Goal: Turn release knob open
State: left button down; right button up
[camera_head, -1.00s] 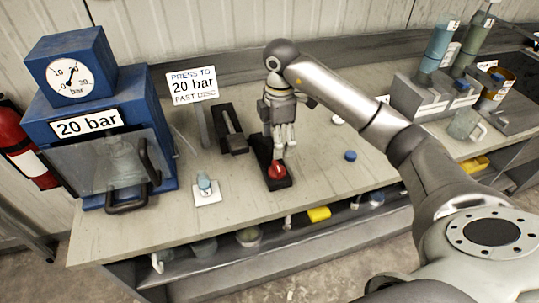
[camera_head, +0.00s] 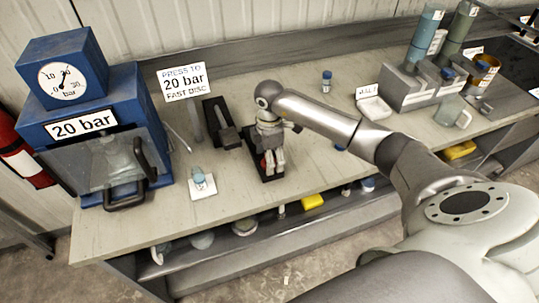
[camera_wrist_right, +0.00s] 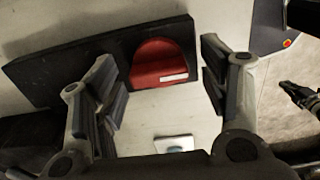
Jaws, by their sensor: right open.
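The release knob is a red half-round knob (camera_wrist_right: 163,62) with a white mark, set on a black base plate (camera_wrist_right: 75,62). In the right wrist view it lies between the two spread fingers of my right gripper (camera_wrist_right: 160,78), with a gap on each side. In the head view my right gripper (camera_head: 270,160) points down over the black plate (camera_head: 266,178) and hides most of the knob. My right gripper is open and empty. My left gripper is not in view.
The blue press (camera_head: 92,120) with its gauge stands at the left. A black lever block (camera_head: 222,122) sits just behind the knob plate, beside the "20 bar" sign (camera_head: 185,82). A small blue-capped vial (camera_head: 198,176) stands to the left. Grey racks (camera_head: 405,92) stand at the right.

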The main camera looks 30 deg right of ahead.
jog(key=shift+w, duration=0.1)
jog(key=c, duration=1)
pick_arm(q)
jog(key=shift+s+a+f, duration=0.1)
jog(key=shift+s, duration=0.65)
